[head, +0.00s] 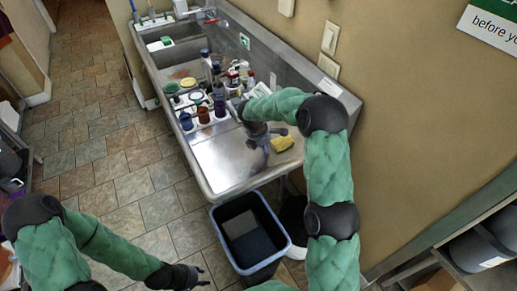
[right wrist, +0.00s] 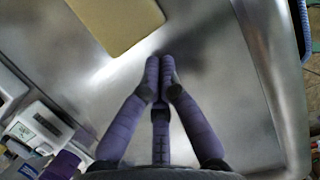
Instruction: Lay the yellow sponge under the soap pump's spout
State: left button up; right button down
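The yellow sponge (head: 283,144) lies flat on the bare steel drainboard, near its right end. It also shows at the top of the right wrist view (right wrist: 118,20). My right gripper (head: 264,143) is low over the drainboard just left of the sponge. In the right wrist view its purple fingertips (right wrist: 159,62) meet with nothing between them, apart from the sponge. My left gripper (head: 204,276) is empty, away from the counter at the bottom, with its fingers spread. I cannot tell the soap pump for certain among the crowded bottles; my right arm may hide part of that area.
Several bottles, jars and cups (head: 213,92) crowd the counter left of my right gripper. The steel counter (head: 222,168) is clear toward its front right corner. A dark bucket with a blue rim (head: 217,222) stands on the floor before it. A wall rises behind.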

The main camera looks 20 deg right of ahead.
aim_at(283, 141)
jog(key=shift+d, duration=0.55)
jog(key=d, duration=0.2)
jog(key=d+p, duration=0.1)
jog(key=d, duration=0.1)
jog(key=d+p, duration=0.1)
jog(key=d, duration=0.2)
jog(key=shift+w, duration=0.3)
